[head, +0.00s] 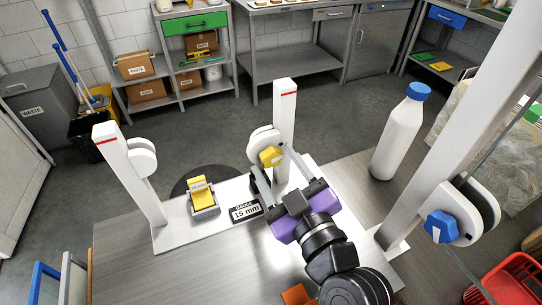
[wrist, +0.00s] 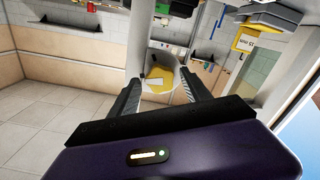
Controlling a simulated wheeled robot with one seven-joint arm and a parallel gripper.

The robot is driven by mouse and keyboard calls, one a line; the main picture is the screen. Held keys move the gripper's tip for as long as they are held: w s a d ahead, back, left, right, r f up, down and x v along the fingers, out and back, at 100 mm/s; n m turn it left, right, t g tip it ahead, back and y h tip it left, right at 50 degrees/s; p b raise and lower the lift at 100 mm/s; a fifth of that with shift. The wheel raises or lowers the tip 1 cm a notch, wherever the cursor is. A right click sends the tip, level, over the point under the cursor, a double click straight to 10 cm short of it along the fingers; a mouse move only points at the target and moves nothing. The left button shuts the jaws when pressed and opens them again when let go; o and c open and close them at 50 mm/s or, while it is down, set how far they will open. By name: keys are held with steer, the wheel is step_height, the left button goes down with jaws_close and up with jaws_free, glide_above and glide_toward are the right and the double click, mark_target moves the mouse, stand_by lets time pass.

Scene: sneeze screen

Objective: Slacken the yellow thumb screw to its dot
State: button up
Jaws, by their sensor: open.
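The yellow thumb screw (head: 270,156) sits on a white round clamp on the middle white post (head: 284,120). In the wrist view the yellow thumb screw (wrist: 155,83) shows a pale mark on its face, between the fingertips. My gripper (head: 269,163) is open, its two fingers reaching toward the screw, one on each side. In the wrist view my gripper (wrist: 158,80) shows a gap between the fingers and the screw; contact cannot be made out. The dot is too small or hidden to tell.
A blue thumb screw (head: 440,226) is on the right post. A white bottle with blue cap (head: 399,136) stands right of my arm.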

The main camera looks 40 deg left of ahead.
steer(key=shift+b+v, duration=0.8)
steer(key=shift+v, duration=1.75)
steer(key=w+d+r+m+t+h, duration=0.1)
steer(key=w+d+r+m+t, duration=0.1)
steer(key=w+d+m+t, duration=0.35)
steer(key=s+d+f+m+t+h, duration=0.1)
steer(key=d+f+m+t+h, duration=0.1)
steer(key=d, duration=0.3)
steer(key=s+d+f+m+t+h, duration=0.1)
steer(key=d+f+m+h, duration=0.1)
steer(key=d, duration=0.4)
steer(key=s+d+f+m+t+h, duration=0.2)
steer(key=d+m+h, duration=0.1)
steer(key=d+m, duration=0.2)
steer(key=shift+d+f+m+t+h, duration=0.15)
steer(key=shift+d+m+t+h, duration=0.15)
steer(key=shift+d+m+t, duration=0.05)
steer(key=s+d+f+m+g+h, duration=0.1)
steer(key=s+d+f+h, duration=0.3)
steer(key=s+d, duration=0.5)
steer(key=s+d+f+m+g+h, duration=0.2)
steer(key=s+d+f+h, duration=0.2)
steer(key=s+d, duration=0.5)
steer(key=s+f, duration=0.1)
steer(key=s, duration=0.4)
steer(key=shift+s, duration=0.25)
